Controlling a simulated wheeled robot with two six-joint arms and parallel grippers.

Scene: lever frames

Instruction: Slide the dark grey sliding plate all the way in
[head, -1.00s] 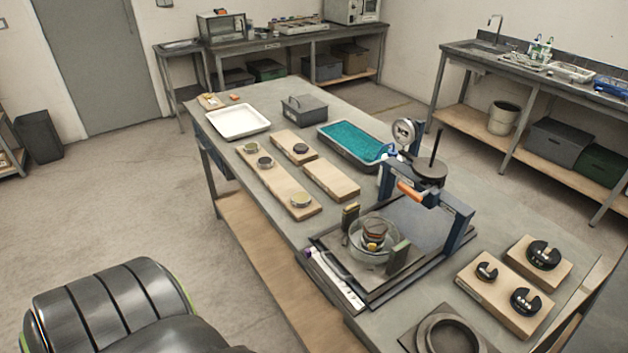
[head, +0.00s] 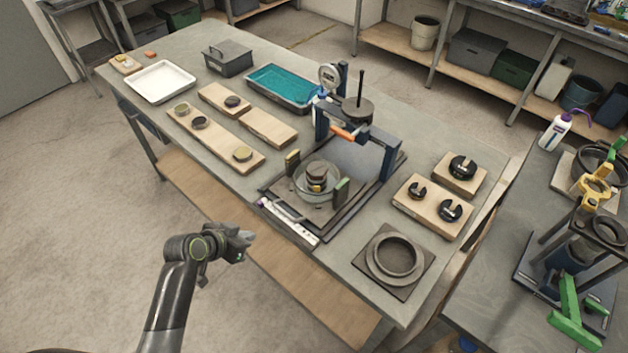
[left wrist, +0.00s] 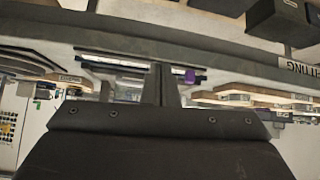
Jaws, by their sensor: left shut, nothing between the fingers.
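The dark grey sliding plate (head: 284,191) lies on the low base of the blue-framed test stand (head: 385,160) on the bench, at the front side of the frame. It carries a clear round dish (head: 302,188) with a stacked sample inside and two small upright olive blocks. A lighter grey surface shows bare behind it under the frame. My left gripper (head: 244,245) is shut and empty, off the bench's front edge, to the lower left of the plate and apart from it. In the left wrist view its closed fingers (left wrist: 167,85) point towards the bench edge. My right gripper is not in view.
A white ruler-like strip (head: 288,221) lies along the stand's front edge. Wooden boards with weights (head: 432,205) and a ring on a square plate (head: 394,257) stand to its right. More boards and a teal tray (head: 283,88) are at left. Floor before the bench is open.

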